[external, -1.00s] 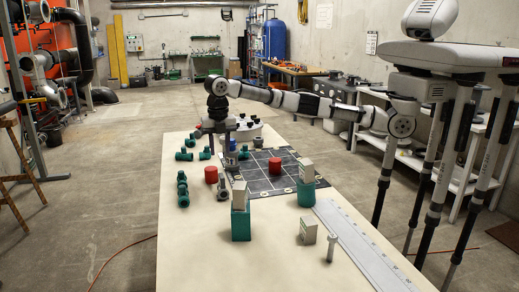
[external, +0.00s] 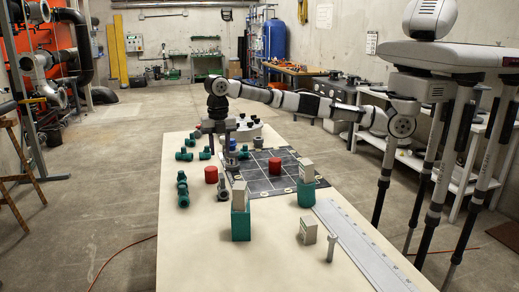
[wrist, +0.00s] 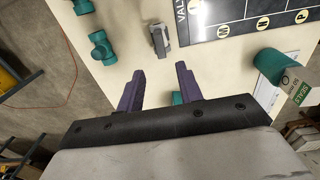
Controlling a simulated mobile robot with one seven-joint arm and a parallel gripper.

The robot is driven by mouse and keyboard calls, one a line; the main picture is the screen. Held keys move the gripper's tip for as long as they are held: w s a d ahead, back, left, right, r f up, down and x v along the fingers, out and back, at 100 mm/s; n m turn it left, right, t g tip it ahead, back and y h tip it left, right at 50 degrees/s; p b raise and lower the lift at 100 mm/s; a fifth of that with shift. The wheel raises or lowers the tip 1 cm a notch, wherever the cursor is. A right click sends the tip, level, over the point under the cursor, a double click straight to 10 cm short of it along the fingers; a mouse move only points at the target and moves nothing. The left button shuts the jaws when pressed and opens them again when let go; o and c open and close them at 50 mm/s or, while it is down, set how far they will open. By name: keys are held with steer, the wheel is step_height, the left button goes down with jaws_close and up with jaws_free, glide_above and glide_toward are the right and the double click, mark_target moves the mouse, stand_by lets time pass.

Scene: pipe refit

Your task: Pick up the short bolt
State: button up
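A short grey bolt (external: 222,187) stands on the pale table beside the left edge of the dark gridded board. In the wrist view the same grey bolt (wrist: 160,40) appears beyond my fingertips, roughly in line with the gap between them. My gripper (wrist: 160,80) is open and empty, with its two purple fingers apart. In the external view my gripper (external: 223,155) points down over the table, behind the bolt and close to the board. A taller grey bolt (external: 331,247) stands at the front of the table.
Several teal fittings (external: 183,190) lie along the left. Teal blocks (external: 241,224) with pale boxes on top stand in front. A long ruler (external: 365,250) lies at the right.

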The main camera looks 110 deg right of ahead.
steer(key=shift+o, duration=1.2)
